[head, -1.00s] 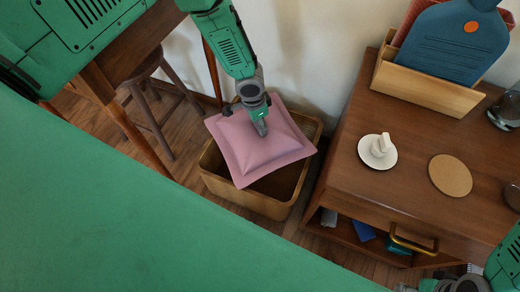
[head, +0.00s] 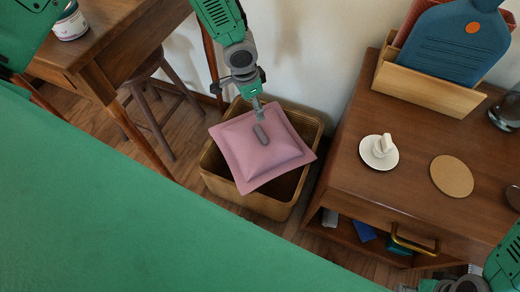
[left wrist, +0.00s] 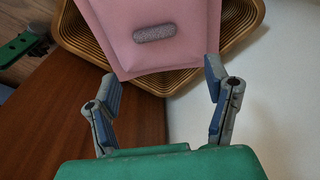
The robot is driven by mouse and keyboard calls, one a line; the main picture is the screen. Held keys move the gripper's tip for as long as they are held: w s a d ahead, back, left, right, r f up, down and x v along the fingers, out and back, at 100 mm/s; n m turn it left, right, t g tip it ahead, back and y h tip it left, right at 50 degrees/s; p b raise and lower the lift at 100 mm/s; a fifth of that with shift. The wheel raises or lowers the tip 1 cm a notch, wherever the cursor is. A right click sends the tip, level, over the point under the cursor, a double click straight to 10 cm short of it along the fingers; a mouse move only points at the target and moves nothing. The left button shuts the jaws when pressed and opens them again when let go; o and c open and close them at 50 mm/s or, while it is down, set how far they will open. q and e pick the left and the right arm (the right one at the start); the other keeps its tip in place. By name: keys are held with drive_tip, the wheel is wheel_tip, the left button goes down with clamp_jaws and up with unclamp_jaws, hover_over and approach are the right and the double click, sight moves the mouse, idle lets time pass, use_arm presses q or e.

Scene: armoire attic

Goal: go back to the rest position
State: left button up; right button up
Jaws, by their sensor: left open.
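My left gripper (head: 256,100) is above the far corner of a pink cushion (head: 286,150). In the left wrist view its two fingers (left wrist: 160,85) are spread wide with nothing between them. A small grey rounded bar (head: 261,134) lies on top of the cushion, apart from the fingers; it also shows in the left wrist view (left wrist: 154,33). The cushion rests tilted on a woven basket (head: 220,185). My right gripper (head: 465,285) is only partly in view at the bottom right, its fingers cut off.
A wooden cabinet (head: 350,200) stands right of the basket. On it are a white saucer (head: 370,158) with a small white item, a cork coaster (head: 451,176) and a wooden holder (head: 430,90). A wooden table (head: 120,50) with a jar (head: 70,24) and a stool (head: 150,100) stand left.

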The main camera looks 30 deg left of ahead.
use_arm(q)
drive_tip(key=s+d+f+n+g+h, duration=0.1)
drive_tip(key=s+d+f+n, duration=0.1)
drive_tip(key=s, duration=0.7)
drive_tip(key=s+d+f+n+h, duration=0.1)
drive_tip(key=s+f, duration=0.1)
drive_tip(key=s, duration=0.7)
drive_tip(key=s+a+n+y, duration=0.25)
drive_tip(key=s+a, duration=0.25)
drive_tip(key=s, duration=0.4)
wheel_tip(320, 180, up, 17)
drive_tip(key=s+p, duration=0.1)
drive_tip(key=p, duration=1.4)
drive_tip(key=shift+a+f+n+p, duration=0.2)
drive_tip(key=shift+a+n+p, duration=0.1)
drive_tip(key=shift+a+n, duration=0.15)
use_arm(e)
wheel_tip(320, 180, up, 16)
drive_tip(key=shift+f, duration=0.2)
